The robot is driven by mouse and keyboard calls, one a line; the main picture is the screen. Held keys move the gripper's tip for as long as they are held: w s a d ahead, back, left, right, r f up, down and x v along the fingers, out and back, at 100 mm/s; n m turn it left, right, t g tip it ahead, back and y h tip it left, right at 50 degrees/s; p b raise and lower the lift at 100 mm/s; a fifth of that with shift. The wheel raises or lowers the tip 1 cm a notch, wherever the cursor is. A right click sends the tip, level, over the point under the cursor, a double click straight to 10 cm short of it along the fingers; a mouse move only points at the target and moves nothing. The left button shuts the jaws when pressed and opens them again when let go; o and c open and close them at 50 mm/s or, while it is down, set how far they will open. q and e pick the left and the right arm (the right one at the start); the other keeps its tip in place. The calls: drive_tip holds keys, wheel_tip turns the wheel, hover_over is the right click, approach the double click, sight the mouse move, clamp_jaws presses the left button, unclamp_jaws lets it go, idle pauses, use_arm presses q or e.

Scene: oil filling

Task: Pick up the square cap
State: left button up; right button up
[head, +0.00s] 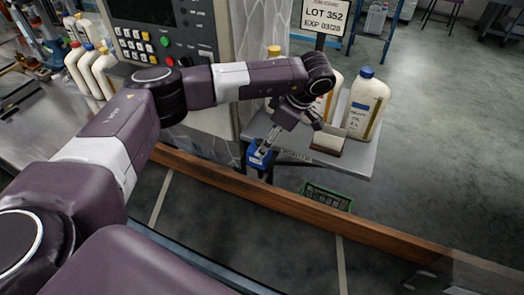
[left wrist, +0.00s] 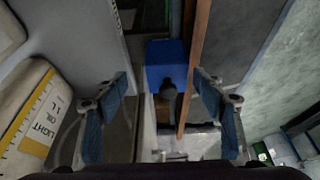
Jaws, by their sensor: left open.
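A blue square piece, which looks like the square cap (head: 257,155), is at the near left corner of the small grey table in the head view. In the left wrist view the square cap (left wrist: 165,58) is ahead of the fingers, roughly between them, with a dark round-ended part below it. My left gripper (head: 267,142) points down at it in the head view. My right gripper is not in view.
A white oil jug (head: 366,106) with a blue cap stands on the small table (head: 352,163), with another jug partly behind my arm. A small brown and white block (head: 327,143) is nearby. A wooden rail (head: 290,204) runs in front; a green crate (head: 326,196) is below.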

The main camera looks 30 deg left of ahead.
use_arm(q)
drive_tip(key=shift+s+a+f+p, duration=0.4)
drive_tip(key=shift+a+f, duration=0.05)
drive_tip(key=shift+f, duration=0.1)
drive_tip(key=p+x, duration=0.2)
drive_tip(key=x, duration=0.2)
drive_tip(key=shift+s+f, duration=0.15)
drive_tip(key=shift+f, duration=0.05)
drive_tip(key=shift+a+f, duration=0.1)
drive_tip(key=shift+f, duration=0.2)
drive_tip(key=shift+c, duration=0.4)
drive_tip(key=c, duration=1)
drive_tip(key=shift+c, duration=0.8)
drive_tip(key=shift+r, duration=0.15)
